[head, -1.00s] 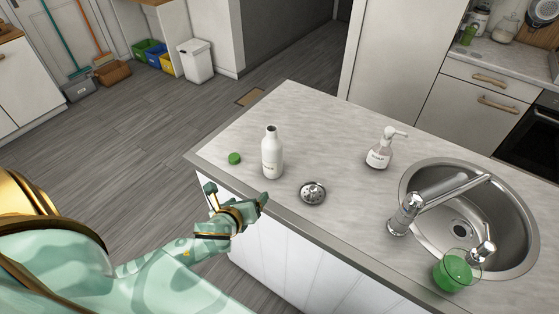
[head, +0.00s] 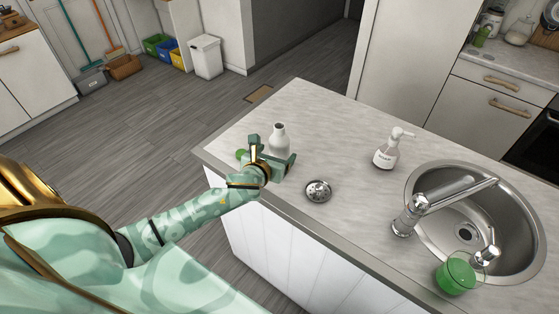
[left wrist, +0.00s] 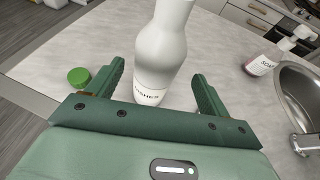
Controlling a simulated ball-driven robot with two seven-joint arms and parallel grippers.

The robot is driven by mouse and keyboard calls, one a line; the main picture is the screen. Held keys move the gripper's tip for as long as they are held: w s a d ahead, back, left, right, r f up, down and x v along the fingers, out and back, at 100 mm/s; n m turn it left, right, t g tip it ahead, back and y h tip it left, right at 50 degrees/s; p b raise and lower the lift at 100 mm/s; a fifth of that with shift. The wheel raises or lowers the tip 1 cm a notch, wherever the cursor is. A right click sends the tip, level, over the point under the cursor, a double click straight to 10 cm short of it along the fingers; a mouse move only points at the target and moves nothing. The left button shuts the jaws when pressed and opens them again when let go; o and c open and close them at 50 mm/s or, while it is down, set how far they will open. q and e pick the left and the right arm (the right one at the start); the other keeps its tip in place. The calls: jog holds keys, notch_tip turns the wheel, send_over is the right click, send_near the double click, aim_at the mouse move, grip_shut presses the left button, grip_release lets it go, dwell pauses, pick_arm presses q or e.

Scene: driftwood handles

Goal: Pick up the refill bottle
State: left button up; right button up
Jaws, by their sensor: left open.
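The refill bottle (head: 279,137) is white, uncapped and upright on the counter near its left end. It also stands upright in the left wrist view (left wrist: 163,50), with lettering low on its side. My left gripper (head: 273,152) is open at the near side of the bottle, hiding its lower part in the head view. In the left wrist view its two fingers (left wrist: 158,85) point toward the bottle, one to each side, with gaps. A green cap (head: 241,154) lies left of the bottle, partly behind the gripper; it also shows in the left wrist view (left wrist: 79,77). My right gripper is out of view.
A metal sink strainer (head: 318,190) lies right of the gripper near the counter edge. A soap dispenser (head: 387,150) stands farther right. The counter behind the bottle is clear.

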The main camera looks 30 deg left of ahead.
aim_at(275, 154)
pick_arm(q)
jog(key=x, duration=0.2)
jog(key=b+x, duration=0.1)
jog(key=x, duration=0.1)
jog(key=shift+a+f, duration=0.2)
jog(key=shift+f, duration=0.1)
jog(key=shift+w+f, duration=0.15)
jog(key=shift+w, duration=0.25)
jog(key=shift+s, duration=0.1)
jog(key=shift+c, duration=0.7)
jog(key=c, duration=1)
